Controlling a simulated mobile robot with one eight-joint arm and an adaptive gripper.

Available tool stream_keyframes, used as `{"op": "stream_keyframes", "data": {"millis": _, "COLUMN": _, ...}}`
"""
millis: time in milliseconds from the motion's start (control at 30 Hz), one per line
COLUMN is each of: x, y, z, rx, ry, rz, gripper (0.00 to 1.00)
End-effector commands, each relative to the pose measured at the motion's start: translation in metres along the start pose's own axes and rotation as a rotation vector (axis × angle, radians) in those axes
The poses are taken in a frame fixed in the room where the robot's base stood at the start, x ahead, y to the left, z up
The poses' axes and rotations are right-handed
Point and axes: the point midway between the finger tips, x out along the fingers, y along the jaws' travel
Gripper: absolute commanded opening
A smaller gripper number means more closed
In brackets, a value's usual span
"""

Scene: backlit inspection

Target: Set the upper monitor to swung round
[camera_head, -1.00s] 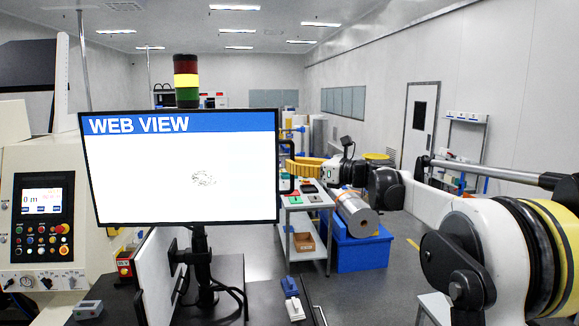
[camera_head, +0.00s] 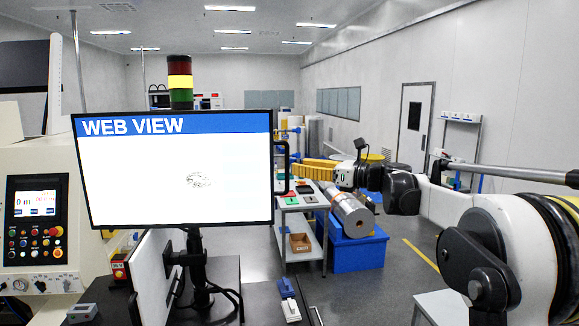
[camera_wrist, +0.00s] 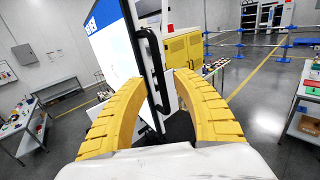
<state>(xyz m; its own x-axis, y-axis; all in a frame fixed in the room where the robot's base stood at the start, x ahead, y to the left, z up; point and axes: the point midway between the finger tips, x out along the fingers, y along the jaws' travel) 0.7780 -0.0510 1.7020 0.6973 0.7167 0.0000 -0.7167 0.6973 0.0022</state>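The upper monitor (camera_head: 180,180) is a flat black-framed screen reading "WEB VIEW", on a dark post and facing the head camera almost squarely. A black bar handle (camera_head: 284,167) stands upright on its right edge. In the wrist view the screen (camera_wrist: 112,48) is seen at a steep angle, with the handle (camera_wrist: 151,68) near the middle. My gripper (camera_head: 301,167) is to the right of the handle. Its yellow fingers (camera_wrist: 157,78) are spread, one on each side of the handle in the wrist view, with nothing clasped. I cannot tell how far the fingertips are from the bar.
A control cabinet (camera_head: 38,215) with buttons stands left of the monitor. A signal tower (camera_head: 180,82) rises behind it. Open floor (camera_head: 405,270) lies to the right.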

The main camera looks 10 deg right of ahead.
Motion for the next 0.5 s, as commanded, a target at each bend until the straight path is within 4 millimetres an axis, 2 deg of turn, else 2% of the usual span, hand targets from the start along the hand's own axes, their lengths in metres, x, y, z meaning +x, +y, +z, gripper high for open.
{"op": "stream_keyframes", "data": {"millis": 33, "x": -0.014, "y": -0.001, "z": 0.0, "rx": 0.0, "ry": 0.0, "rz": -0.004, "gripper": 0.34}}
{"op": "stream_keyframes", "data": {"millis": 200, "x": -0.049, "y": -0.001, "z": 0.0, "rx": 0.0, "ry": 0.0, "rz": -0.004, "gripper": 0.34}}
{"op": "stream_keyframes", "data": {"millis": 333, "x": -0.066, "y": -0.001, "z": 0.0, "rx": 0.0, "ry": 0.0, "rz": -0.003, "gripper": 0.34}}
{"op": "stream_keyframes", "data": {"millis": 500, "x": -0.074, "y": -0.001, "z": 0.0, "rx": 0.0, "ry": 0.0, "rz": -0.001, "gripper": 0.34}}
